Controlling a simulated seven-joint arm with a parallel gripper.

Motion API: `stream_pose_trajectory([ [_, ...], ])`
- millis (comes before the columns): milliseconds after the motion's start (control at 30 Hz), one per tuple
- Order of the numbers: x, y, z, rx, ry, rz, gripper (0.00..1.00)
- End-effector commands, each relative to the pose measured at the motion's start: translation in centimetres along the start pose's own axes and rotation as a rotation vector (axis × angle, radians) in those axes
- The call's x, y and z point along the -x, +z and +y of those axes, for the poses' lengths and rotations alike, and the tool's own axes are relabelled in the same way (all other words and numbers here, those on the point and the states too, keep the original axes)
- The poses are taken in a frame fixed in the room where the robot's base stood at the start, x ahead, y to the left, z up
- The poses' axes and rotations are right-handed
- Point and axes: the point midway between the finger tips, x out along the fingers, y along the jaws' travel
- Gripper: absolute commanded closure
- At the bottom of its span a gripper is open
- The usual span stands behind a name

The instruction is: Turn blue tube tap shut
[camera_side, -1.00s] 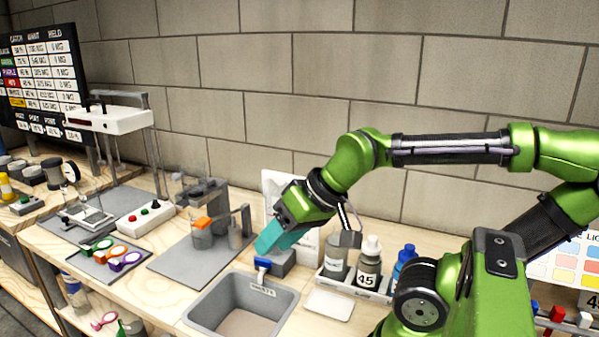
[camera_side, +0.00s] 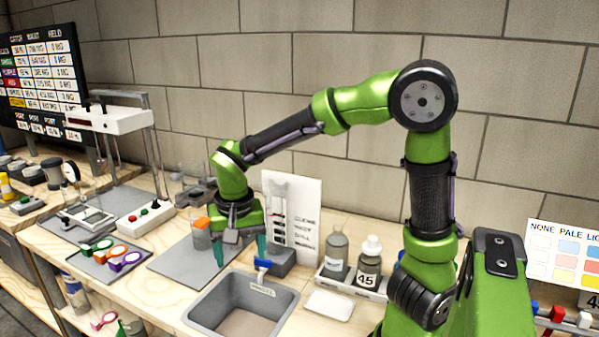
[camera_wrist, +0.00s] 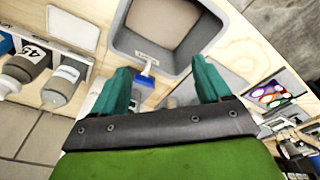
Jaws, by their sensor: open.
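The blue tap (camera_side: 262,264) is a small blue piece on the front of a grey block (camera_side: 281,262), just behind the grey sink. In the wrist view the blue tap (camera_wrist: 147,81) shows between my two teal fingers, nearer the left one, with a pale strip running from it toward the sink. My gripper (camera_side: 240,250) points down with its fingers spread and empty. In the side view it hangs just left of and behind the tap, one finger close to the grey block. I cannot tell whether that finger touches anything.
The grey sink (camera_side: 210,313) is in front. A tray with several bottles (camera_side: 369,262) stands to the right, and a white card (camera_side: 307,215) stands behind. A grey mat (camera_side: 172,268) with an orange-topped cup (camera_side: 202,232) lies to the left.

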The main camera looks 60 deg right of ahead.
Motion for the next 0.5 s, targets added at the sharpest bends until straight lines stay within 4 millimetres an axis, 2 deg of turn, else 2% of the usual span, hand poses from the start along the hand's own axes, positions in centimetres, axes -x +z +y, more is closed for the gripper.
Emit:
stream_pose_trajectory([
  [100,1.4,-3.7,0.3,-0.232,0.114,0.153,0.23],
  [200,2.9,-6.2,1.6,-0.438,0.145,0.234,0.23],
  [333,3.4,-6.6,2.1,-0.563,0.147,0.249,0.23],
  [500,2.5,-6.5,2.3,-0.595,0.151,0.247,0.23],
])
